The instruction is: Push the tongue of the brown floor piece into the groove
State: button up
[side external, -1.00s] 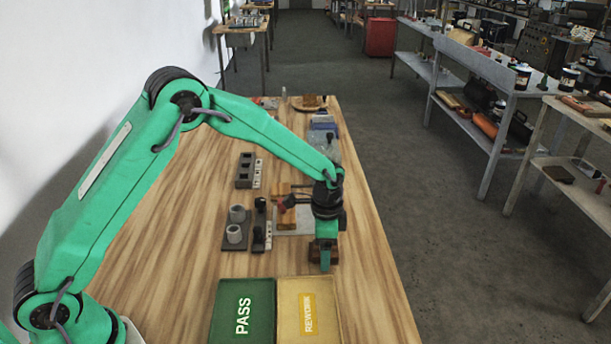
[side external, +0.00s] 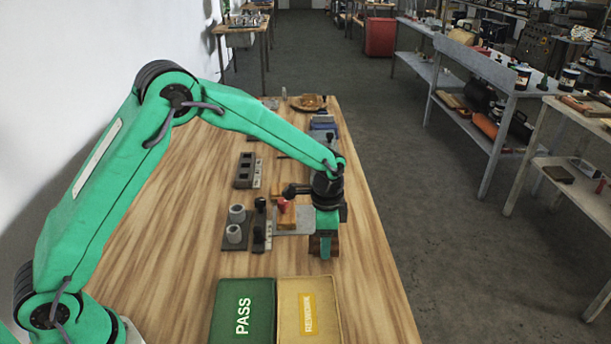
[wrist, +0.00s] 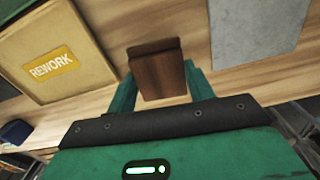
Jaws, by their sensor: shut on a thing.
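The brown floor piece (wrist: 158,72) is dark wood with a stepped edge at its far end in the wrist view. My gripper (wrist: 160,88) is shut on it, one green finger on each side. In the side view my gripper (side external: 325,250) points down, with the brown piece (side external: 314,246) partly hidden behind its fingers. A grey plate (side external: 308,222) lies just beyond the gripper, with a tan wood block (side external: 287,217) and a red-tipped clamp (side external: 283,205) on it. The plate (wrist: 255,28) also shows at the wrist view's top right. I cannot make out the groove or whether the piece touches the table.
A green PASS tray (side external: 243,310) and a yellow REWORK tray (side external: 309,310) stand nearer the camera. A holder with grey cups (side external: 236,225) and a dark slotted block (side external: 245,170) are to the left. The table's right edge is close to my gripper.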

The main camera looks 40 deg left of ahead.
jog(key=shift+r, duration=0.85)
jog(key=s+d+r, duration=0.7)
jog(key=s+d, duration=0.1)
jog(key=shift+d, duration=0.2)
jog(key=shift+f, duration=0.1)
jog(key=shift+n, duration=0.5)
jog(key=w+a+f, duration=0.3)
jog(key=w+a, duration=0.1)
jog(key=w, duration=0.2)
jog(key=w+a+f, duration=0.3)
jog(key=w+a, duration=0.2)
jog(key=w, duration=0.2)
jog(key=w+a+f, duration=0.3)
jog(key=w+a, duration=0.1)
jog(key=w, duration=0.3)
jog(key=shift+a+f, duration=0.35)
jog(key=shift+f, duration=0.05)
jog(key=shift+w+a+f, duration=0.3)
jog(key=shift+a, duration=0.2)
jog(key=shift+s+a, duration=0.1)
